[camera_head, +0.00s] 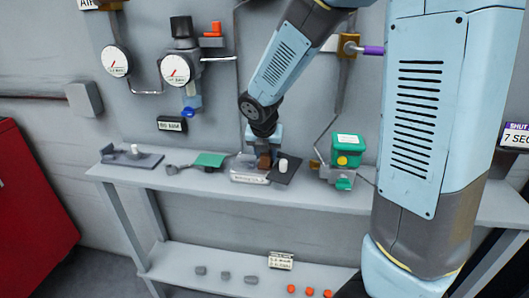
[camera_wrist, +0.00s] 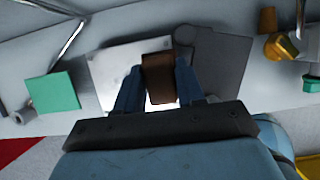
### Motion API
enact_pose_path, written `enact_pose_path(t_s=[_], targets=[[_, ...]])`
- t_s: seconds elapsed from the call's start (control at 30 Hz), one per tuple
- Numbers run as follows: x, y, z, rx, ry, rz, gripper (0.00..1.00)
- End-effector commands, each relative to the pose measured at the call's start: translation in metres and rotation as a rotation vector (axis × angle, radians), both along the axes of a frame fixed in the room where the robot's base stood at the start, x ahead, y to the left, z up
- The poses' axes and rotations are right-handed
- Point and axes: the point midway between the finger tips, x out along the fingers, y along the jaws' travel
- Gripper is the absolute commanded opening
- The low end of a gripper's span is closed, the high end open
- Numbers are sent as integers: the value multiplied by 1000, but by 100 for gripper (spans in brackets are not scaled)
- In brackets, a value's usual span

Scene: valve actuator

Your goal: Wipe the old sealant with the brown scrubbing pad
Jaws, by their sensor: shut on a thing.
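My gripper (camera_head: 265,153) is at the shelf's middle, pointing down. Its two blue fingers show in the wrist view (camera_wrist: 158,85), shut on the brown scrubbing pad (camera_wrist: 158,68). The pad (camera_head: 264,162) also shows in the head view, low over a pale labelled metal block (camera_head: 249,171). In the wrist view the block's light top (camera_wrist: 112,58) lies under and left of the pad. I cannot tell whether the pad touches it. I cannot make out the old sealant; the pad and fingers cover part of the surface.
A green pad (camera_head: 209,159) lies to the left. A green and yellow device (camera_head: 348,150) stands to the right. Gauges (camera_head: 116,61) hang on the wall. The shelf front (camera_head: 205,186) has clear room.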

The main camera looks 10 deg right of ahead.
Motion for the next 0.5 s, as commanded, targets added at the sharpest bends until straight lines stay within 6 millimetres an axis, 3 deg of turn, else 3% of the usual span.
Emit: enact_pose_path(t_s=[0.5], targets=[[10,33,-2,-1,7,3,5]])
